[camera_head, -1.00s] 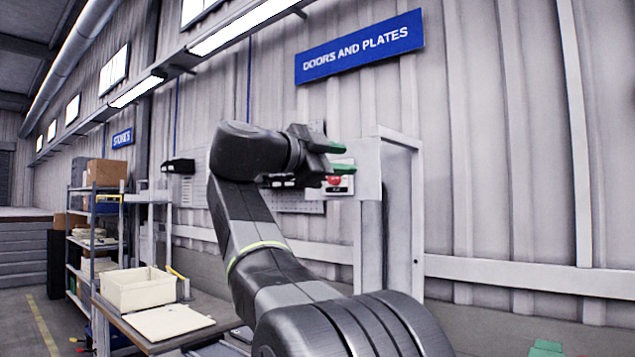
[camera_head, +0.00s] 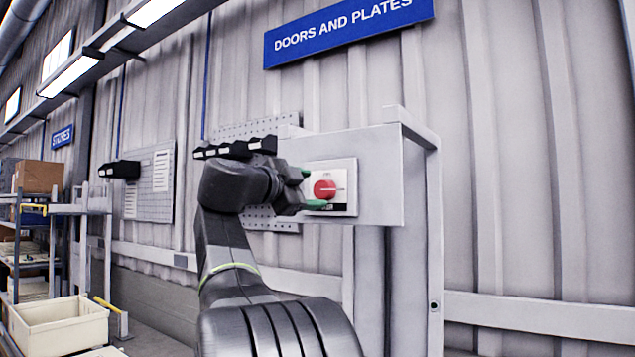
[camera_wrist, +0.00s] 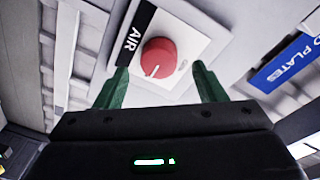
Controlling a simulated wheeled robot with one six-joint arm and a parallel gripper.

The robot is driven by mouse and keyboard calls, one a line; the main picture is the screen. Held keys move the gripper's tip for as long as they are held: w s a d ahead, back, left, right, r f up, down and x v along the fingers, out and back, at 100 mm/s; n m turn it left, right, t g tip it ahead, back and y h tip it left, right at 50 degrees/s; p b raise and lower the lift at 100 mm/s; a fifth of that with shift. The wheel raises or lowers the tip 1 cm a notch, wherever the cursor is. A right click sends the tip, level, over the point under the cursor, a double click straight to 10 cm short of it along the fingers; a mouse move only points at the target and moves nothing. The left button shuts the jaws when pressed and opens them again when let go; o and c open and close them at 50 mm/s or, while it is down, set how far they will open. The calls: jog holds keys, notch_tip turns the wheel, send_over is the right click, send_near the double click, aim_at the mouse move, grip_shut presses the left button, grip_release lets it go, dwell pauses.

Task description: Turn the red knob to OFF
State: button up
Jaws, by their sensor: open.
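The red knob (camera_head: 325,189) sits on a white plate (camera_head: 341,171) on the front of a grey box. In the wrist view the red knob (camera_wrist: 158,58) is round with a white pointer line, and a black label reading AIR (camera_wrist: 135,33) lies beside it. My gripper (camera_head: 312,188) has green fingertips and is just left of the knob in the head view. In the wrist view my gripper (camera_wrist: 160,85) is open and empty, its fingers apart on either side below the knob. I see no contact with the knob. Any OFF marking is too small to read.
The grey box (camera_head: 380,150) is fixed to a post against the corrugated wall. A pegboard (camera_head: 255,128) is behind my arm. A cream bin (camera_head: 58,325) and a shelf (camera_head: 30,235) stand at the left. A blue sign (camera_head: 345,30) hangs above.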

aim_at(321, 190)
jog(key=shift+p+x, duration=0.35)
jog(key=shift+x, duration=0.8)
jog(key=shift+w+d, duration=0.35)
jog(key=c, duration=1)
